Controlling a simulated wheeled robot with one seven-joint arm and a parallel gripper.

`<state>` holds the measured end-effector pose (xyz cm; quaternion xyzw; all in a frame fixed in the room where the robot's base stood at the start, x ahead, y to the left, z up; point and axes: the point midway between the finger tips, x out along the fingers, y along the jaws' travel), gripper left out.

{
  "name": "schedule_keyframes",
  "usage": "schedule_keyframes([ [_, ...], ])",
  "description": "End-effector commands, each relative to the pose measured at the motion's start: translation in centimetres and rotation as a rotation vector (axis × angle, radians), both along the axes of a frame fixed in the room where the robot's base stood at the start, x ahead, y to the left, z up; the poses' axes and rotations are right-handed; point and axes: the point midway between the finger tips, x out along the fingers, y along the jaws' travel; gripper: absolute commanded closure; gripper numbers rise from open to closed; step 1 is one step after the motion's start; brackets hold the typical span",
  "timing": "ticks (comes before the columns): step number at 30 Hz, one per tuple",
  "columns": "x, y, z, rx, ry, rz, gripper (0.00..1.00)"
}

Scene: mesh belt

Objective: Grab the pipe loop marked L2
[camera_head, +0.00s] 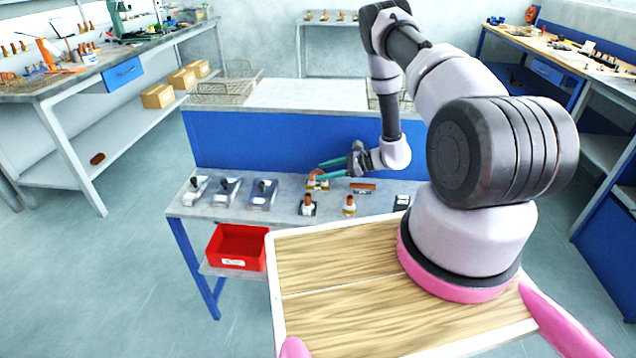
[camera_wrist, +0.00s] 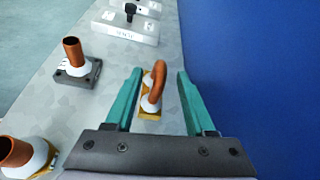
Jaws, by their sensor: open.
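An orange-brown pipe loop (camera_wrist: 154,88) stands on a small yellow base on the grey table in the wrist view. Its label cannot be read. My gripper (camera_wrist: 156,76) is open, with one teal finger on each side of the loop and visible gaps to both. In the head view my gripper (camera_head: 334,168) is at the back of the table, close to the loop (camera_head: 316,180), which is partly hidden by the fingers.
A blue panel (camera_head: 290,143) rises behind the table (camera_head: 235,210). Two upright copper pipe stubs (camera_head: 307,203) (camera_head: 349,204) stand nearer the front. Several grey boxes (camera_head: 262,194) are on the left. A red bin (camera_head: 237,246) sits below.

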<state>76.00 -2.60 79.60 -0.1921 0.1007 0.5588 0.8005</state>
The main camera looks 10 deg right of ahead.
Motion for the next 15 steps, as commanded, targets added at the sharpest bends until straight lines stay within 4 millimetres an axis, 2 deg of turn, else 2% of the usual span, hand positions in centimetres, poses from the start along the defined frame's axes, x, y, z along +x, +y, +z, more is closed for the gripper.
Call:
schedule_keyframes([
  [4, 0.45, 1.03, -0.42, -0.001, 0.0, 0.0, 0.45],
  [11, 0.51, 1.09, -0.43, 0.0, 0.0, -0.001, 0.45],
  [15, 0.52, 1.1, -0.42, 0.0, -0.001, -0.002, 0.99],
])
